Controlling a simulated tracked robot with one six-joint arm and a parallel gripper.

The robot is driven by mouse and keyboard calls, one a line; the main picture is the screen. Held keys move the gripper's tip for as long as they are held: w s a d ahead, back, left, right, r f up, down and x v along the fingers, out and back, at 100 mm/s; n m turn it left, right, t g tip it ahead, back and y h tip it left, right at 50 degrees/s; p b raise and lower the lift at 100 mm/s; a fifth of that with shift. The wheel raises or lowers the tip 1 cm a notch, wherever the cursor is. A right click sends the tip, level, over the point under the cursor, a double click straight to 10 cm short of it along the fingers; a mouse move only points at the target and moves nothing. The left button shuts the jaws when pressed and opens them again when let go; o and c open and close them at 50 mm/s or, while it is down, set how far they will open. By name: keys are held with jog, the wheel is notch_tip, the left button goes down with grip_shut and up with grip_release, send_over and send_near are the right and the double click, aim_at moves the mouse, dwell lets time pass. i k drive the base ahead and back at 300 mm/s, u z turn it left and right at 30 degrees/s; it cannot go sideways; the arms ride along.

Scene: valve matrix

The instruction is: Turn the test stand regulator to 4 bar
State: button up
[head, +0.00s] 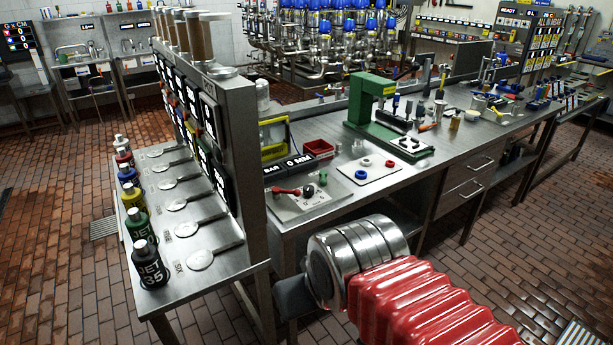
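On the near left end of the steel workbench, a metal plate (319,201) carries a red-handled lever (293,191) and a small green knob (323,178). I cannot tell for sure which part is the regulator. Behind the plate stand black displays; one seems to read BAR (274,170) and another 0 MM (300,164). No pressure value is legible. My arm comes in from the bottom right, with its silver wrist below the plate. A dark grey part of my gripper (295,297) shows left of the wrist, apart from the plate. Its fingertips cannot be made out.
A tall rack (232,130) with a lower shelf of bottles and round scoops stands left of the plate. A white board (368,169) with coloured rings, a red bin (319,148) and a green press (372,103) stand behind and to the right. The brick floor is open at left.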

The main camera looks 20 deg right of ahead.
aim_at(308, 190)
jog(key=u, duration=0.05)
jog(key=i, duration=1)
